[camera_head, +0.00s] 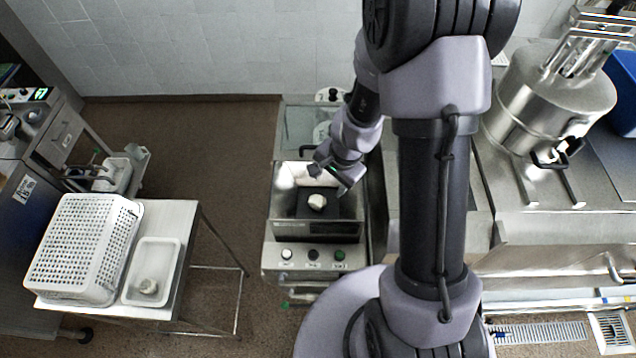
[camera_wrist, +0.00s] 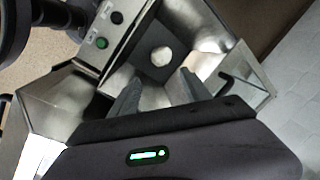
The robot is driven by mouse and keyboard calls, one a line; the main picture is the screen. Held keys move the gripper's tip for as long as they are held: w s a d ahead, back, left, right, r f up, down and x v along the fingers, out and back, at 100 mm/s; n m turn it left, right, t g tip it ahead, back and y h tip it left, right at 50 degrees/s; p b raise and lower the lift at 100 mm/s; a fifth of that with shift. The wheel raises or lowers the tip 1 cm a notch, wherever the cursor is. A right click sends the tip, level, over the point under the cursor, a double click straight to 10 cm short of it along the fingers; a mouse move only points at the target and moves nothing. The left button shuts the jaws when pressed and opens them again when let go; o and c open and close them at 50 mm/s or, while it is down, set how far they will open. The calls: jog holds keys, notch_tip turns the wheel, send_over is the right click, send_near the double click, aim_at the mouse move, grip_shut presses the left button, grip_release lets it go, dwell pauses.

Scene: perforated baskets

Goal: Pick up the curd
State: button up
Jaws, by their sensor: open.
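A small white round lump, which I take as the curd (camera_head: 317,202), lies on a dark surface inside an open metal machine (camera_head: 275,228) in the middle of the head view. It also shows in the wrist view (camera_wrist: 161,56), beyond the fingertips. My gripper (camera_head: 338,180) is just above and to the right of the curd in the head view. In the wrist view my gripper (camera_wrist: 157,84) has its two fingers spread apart with nothing between them. The curd is apart from the fingers.
The machine's metal side walls rise around the curd, and its front panel carries several buttons (camera_head: 313,254). At left, a metal table holds a white perforated basket (camera_head: 85,245) and a white tray (camera_head: 170,248) with a small pale item inside. A steel vessel (camera_head: 545,100) stands at the right.

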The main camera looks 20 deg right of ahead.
jog(key=b, duration=0.4)
send_near(319, 200)
jog(key=x, duration=0.5)
jog(key=shift+w+f, duration=0.15)
jog(key=shift+f, duration=0.05)
jog(key=b+x, duration=0.2)
jog(key=x, duration=0.3)
jog(key=shift+w+f, duration=0.1)
jog(key=shift+f, duration=0.05)
jog(key=c, duration=1.1)
